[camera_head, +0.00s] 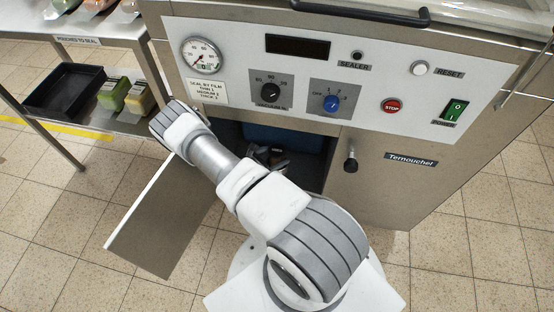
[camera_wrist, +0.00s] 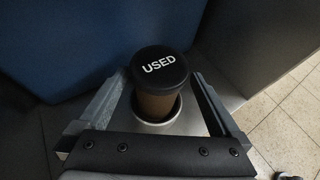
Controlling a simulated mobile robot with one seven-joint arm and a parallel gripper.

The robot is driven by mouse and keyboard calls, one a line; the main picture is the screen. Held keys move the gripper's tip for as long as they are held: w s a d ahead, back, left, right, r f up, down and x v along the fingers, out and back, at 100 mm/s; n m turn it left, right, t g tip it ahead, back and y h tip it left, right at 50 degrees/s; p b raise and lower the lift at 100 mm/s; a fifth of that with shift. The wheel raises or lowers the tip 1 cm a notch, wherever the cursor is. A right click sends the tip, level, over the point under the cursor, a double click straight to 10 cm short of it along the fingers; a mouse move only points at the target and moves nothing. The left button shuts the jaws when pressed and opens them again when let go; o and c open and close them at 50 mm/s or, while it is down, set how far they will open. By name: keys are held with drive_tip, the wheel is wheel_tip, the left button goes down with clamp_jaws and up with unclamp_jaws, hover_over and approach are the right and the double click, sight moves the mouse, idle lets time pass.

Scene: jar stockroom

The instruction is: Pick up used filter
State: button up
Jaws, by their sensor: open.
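The used filter (camera_wrist: 159,70) has a black cap marked "USED" in white and a brown body. In the wrist view it stands upright in a round metal socket (camera_wrist: 172,116). My gripper (camera_wrist: 158,80) is open, with one grey finger on each side of the filter. I cannot tell whether either finger touches it. In the head view my gripper (camera_head: 268,156) is inside the low opening of the machine, partly hidden by my arm, and the filter cannot be made out.
The grey cabinet door (camera_head: 165,225) hangs open left of my arm. A blue surface (camera_wrist: 75,40) stands behind the filter, also visible inside the opening (camera_head: 285,138). The machine's control panel (camera_head: 330,75) is above. A side table (camera_head: 85,30) stands left. Tiled floor is clear at right.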

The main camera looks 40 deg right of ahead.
drive_tip(key=b+x, duration=0.1)
drive_tip(key=x, duration=0.3)
drive_tip(key=shift+w+d+f, duration=0.15)
drive_tip(key=shift+d+f, duration=0.1)
drive_tip(key=shift+d, duration=0.05)
drive_tip(key=c, duration=1.4)
drive_tip(key=shift+r, duration=0.1)
